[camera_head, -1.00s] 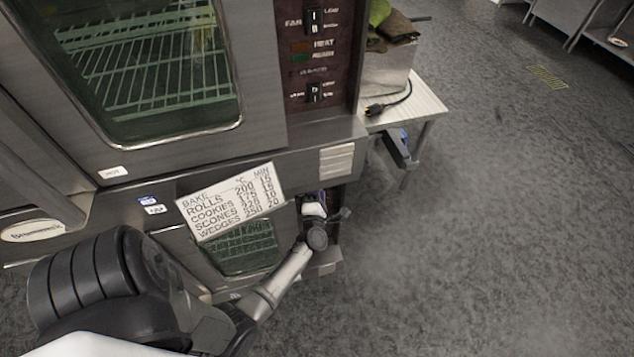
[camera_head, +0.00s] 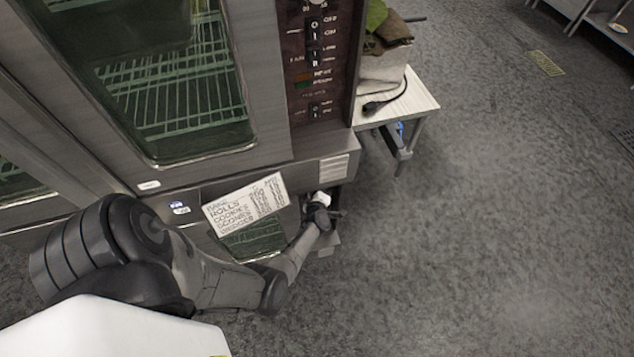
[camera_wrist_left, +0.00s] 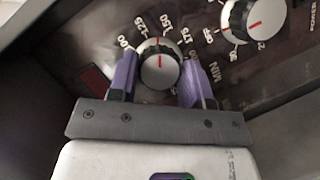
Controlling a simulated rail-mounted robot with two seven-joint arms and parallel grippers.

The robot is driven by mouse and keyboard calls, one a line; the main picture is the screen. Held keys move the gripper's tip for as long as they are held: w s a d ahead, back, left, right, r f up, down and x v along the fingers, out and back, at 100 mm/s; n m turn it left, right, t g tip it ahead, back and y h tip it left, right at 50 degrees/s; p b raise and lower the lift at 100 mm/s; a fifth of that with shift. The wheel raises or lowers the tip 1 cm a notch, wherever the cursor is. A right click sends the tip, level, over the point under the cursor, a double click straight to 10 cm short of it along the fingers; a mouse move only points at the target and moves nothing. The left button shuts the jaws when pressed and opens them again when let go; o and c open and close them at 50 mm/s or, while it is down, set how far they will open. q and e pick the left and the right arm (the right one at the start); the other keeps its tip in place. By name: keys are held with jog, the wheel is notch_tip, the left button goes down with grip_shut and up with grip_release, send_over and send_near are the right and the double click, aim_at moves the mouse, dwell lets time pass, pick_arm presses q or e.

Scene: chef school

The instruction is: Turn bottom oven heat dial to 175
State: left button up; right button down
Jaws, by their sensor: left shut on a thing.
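The heat dial (camera_wrist_left: 160,68) is a black knob with a silver skirt and a red line, in the left wrist view. Its line points up the picture, roughly between the marks 125 and 150; 175 is farther right. My left gripper (camera_wrist_left: 159,60) has its two purple fingers on either side of the dial and is shut on it. In the head view my left gripper (camera_head: 322,208) is at the right end of the bottom oven (camera_head: 258,240), low down; the dial is hidden there. My right gripper is not in view.
A second dial (camera_wrist_left: 240,18) with OFF and POWER lettering sits beside the first. A red lamp (camera_wrist_left: 95,78) is at the left. In the head view a bake-time card (camera_head: 245,206) hangs on the front below the upper oven (camera_head: 180,80).

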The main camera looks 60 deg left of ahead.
pick_arm(q)
jog(key=shift+w+r+m+g+p, duration=0.15)
jog(key=shift+m+g+p, duration=1.8)
jog(key=shift+m, duration=1.25)
jog(key=shift+g, duration=0.35)
jog(key=o, duration=0.9)
jog(key=shift+d, duration=0.1)
